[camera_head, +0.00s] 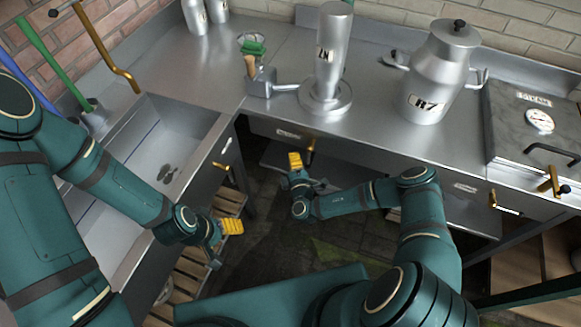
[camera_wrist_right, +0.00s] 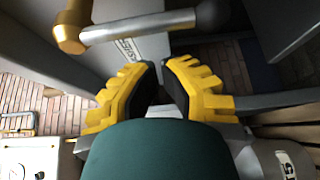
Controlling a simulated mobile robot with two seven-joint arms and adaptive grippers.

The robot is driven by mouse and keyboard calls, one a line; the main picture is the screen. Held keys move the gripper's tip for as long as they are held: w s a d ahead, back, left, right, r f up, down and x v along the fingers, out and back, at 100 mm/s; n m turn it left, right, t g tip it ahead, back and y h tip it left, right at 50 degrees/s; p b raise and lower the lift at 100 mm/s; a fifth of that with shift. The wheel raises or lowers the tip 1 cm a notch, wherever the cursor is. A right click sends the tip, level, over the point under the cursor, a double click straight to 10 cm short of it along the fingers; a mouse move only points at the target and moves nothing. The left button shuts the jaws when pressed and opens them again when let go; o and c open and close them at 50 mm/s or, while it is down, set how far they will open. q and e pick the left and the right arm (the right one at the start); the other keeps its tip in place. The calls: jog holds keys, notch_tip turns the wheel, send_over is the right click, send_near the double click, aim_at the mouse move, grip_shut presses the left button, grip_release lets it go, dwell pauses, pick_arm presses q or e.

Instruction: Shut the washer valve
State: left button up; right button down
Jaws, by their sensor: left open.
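Several gold valves show and their labels are too small to read, so I cannot tell which is the washer valve. One gold valve (camera_head: 310,151) is under the bench front beside a small plate. Another gold valve (camera_head: 222,166) is on the sink's front. My right gripper (camera_head: 295,161) is just left of and below the bench-front valve, apart from it. In the right wrist view, a gold valve (camera_wrist_right: 72,25) with a grey lever (camera_wrist_right: 140,27) lies beyond the yellow fingertips, nothing held; their opening is unclear. My left gripper (camera_head: 232,226) is open and empty, below the sink-front valve.
The metal sink (camera_head: 205,106) is at left. A milk churn (camera_head: 437,75) marked R7 and a tall cylinder (camera_head: 332,45) stand on the bench. At right is a steam box (camera_head: 500,115) with a gauge and a gold valve (camera_head: 552,183). Wooden slats (camera_head: 188,270) lie below the sink.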

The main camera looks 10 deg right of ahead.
jog(key=shift+s+d+r, duration=0.1)
jog(key=shift+s+d, duration=0.15)
jog(key=shift+d, duration=0.3)
jog(key=shift+s+d, duration=0.2)
jog(key=shift+d, duration=0.3)
jog(key=shift+d, duration=0.1)
pick_arm(q)
jog(key=shift+a+r+p, duration=0.35)
jog(key=shift+a, duration=0.25)
pick_arm(e)
jog(key=shift+s+n, duration=0.15)
jog(key=shift+n, duration=0.15)
pick_arm(q)
jog(key=shift+a+r, duration=0.1)
pick_arm(e)
jog(key=shift+d+g, duration=0.15)
jog(key=shift+g, duration=0.15)
